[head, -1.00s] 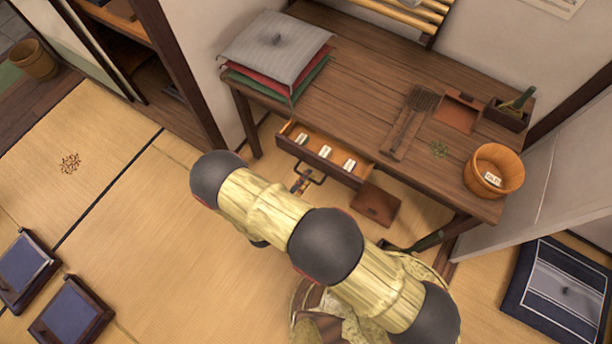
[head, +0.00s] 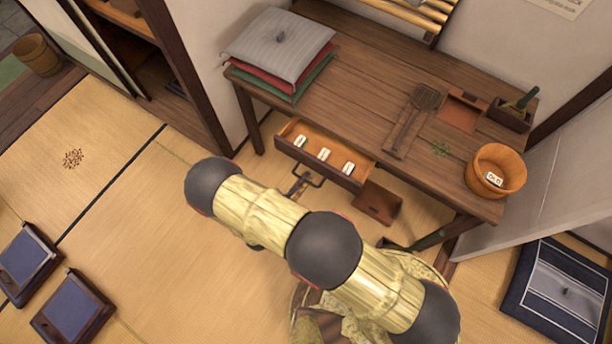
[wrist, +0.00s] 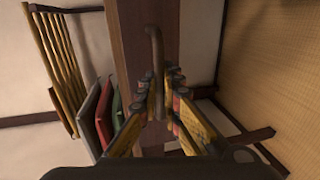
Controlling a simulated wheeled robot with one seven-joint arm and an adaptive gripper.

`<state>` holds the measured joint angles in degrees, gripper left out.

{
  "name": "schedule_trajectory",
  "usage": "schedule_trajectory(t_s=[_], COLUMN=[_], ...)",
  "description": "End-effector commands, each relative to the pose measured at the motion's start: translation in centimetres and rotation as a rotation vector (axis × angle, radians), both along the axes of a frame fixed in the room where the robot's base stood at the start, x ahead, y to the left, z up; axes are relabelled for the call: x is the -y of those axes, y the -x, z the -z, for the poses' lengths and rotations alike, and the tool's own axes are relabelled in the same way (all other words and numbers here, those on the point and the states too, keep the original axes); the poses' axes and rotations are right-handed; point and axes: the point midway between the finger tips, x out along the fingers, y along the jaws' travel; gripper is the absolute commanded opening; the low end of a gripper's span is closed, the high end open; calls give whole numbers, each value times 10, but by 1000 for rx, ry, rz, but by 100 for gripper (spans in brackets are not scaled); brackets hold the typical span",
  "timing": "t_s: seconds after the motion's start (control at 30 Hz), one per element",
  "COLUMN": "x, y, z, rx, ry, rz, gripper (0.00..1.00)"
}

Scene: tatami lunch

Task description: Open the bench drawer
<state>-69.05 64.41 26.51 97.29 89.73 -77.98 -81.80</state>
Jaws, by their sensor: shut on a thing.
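The bench drawer (head: 315,167) stands partly pulled out from under the front of the wooden bench (head: 360,75). Several small white labelled pieces lie inside it. Its dark bar handle (head: 314,183) is on the drawer front and also shows in the wrist view (wrist: 154,45). My gripper (head: 303,186) is at the handle, mostly behind my arm in the head view. In the wrist view its fingers (wrist: 160,98) are closed around the handle bar. The exact contact is partly hidden by the fingers.
Stacked cushions (head: 278,50), a grill-like wooden utensil (head: 415,115), a dustpan-like tray (head: 462,110) and a wooden tub (head: 495,171) are on the bench. A brown box (head: 379,203) is below it.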

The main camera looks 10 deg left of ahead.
Motion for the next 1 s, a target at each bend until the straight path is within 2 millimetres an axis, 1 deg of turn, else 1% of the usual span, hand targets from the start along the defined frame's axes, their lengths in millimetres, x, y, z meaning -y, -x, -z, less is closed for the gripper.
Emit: schedule_trajectory(t_s=[0.07,0.1,0.43,0.77,0.87,1.0], x=[0,0,0,-1,-5,-14], y=[0,0,0,2,10,29], z=[0,0,0,-1,-2,-7], rx=[-1,-1,-1,0,0,0], ry=[-1,-1,-1,-1,-1,-2], rz=[0,1,1,0,-1,-4], gripper=[0,7,26,26,26,26])
